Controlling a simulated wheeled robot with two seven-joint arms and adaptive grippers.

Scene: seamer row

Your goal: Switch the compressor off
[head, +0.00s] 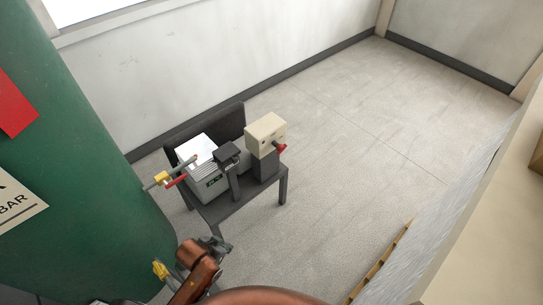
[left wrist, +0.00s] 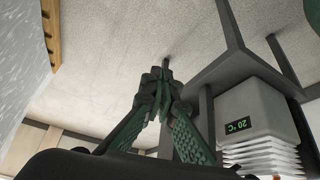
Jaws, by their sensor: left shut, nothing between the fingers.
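A dark low stand (head: 240,205) holds a beige box (head: 265,132) on a dark post, with a red knob or lever (head: 281,148) on its right side. Beside it on the stand is a pale grey ribbed unit (head: 198,155) with a small dark display. In the left wrist view this unit (left wrist: 255,105) appears upside down, its display reading 20 °C. My left gripper (head: 220,246) is shut and empty, below the stand's front in the head view. Its fingertips (left wrist: 160,82) meet in the left wrist view and touch nothing I can make out. The right gripper is not in view.
A large green tank (head: 90,180) fills the left side, with a pipe carrying a yellow fitting (head: 162,178) and red handle toward the stand. Another yellow fitting (head: 161,270) sits lower. A pale panel (head: 455,215) runs along the right. The floor (head: 350,150) right of the stand is clear.

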